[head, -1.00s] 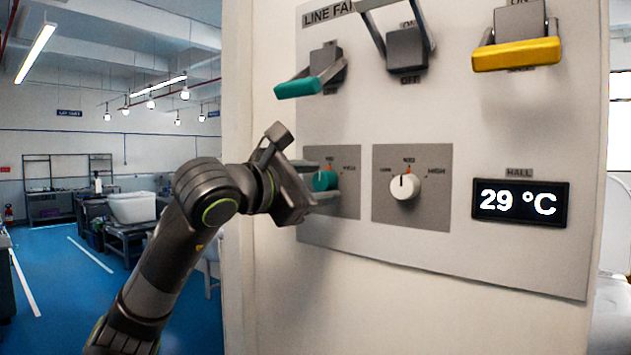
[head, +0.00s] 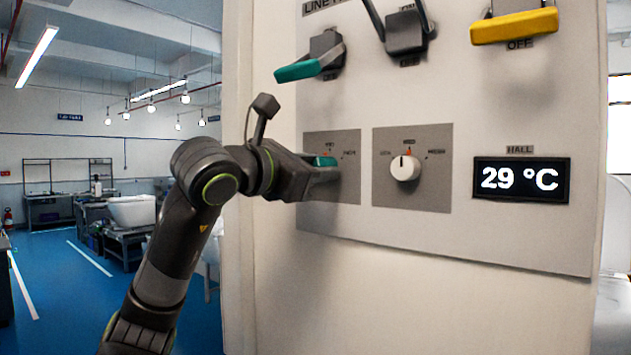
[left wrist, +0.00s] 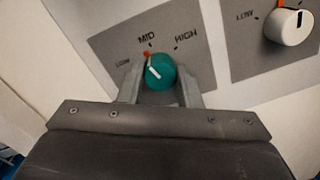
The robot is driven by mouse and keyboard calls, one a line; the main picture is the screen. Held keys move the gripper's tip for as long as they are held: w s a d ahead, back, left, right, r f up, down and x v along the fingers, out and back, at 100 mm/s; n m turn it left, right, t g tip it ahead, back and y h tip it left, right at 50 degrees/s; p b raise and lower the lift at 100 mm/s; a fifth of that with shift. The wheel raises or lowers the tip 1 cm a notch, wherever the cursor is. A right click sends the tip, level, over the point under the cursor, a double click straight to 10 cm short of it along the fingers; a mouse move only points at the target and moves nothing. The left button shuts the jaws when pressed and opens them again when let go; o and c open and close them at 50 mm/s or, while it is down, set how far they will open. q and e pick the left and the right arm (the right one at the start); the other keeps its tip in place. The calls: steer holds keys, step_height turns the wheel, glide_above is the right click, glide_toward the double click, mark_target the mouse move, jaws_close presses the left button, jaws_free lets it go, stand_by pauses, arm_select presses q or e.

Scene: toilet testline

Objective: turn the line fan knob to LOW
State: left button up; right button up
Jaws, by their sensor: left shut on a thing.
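The teal fan knob (head: 322,161) sits on a grey plate (head: 347,190) under the LINE FAN label, partly hidden by my gripper in the head view. In the left wrist view the knob (left wrist: 162,74) shows its white pointer line aimed up and left, between the LOW and MID marks. An orange mark is by MID. HIGH is to the right. My left gripper (head: 318,170) is shut on the knob, with one finger on each side in the left wrist view (left wrist: 161,88). My right gripper is not in view.
A white knob (head: 405,168) on its own grey plate is right of the teal one. Above are a teal-handled switch (head: 310,68), a dark switch (head: 405,32) and a yellow-handled switch (head: 514,26). A display (head: 521,180) reads 29 °C. The panel below the knobs is bare.

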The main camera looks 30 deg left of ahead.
arm_select(q)
steer(key=shift+n+y+b, duration=0.3)
steer(key=shift+n+b, duration=2.35)
steer(key=shift+n, duration=1.75)
steer(key=o, duration=1)
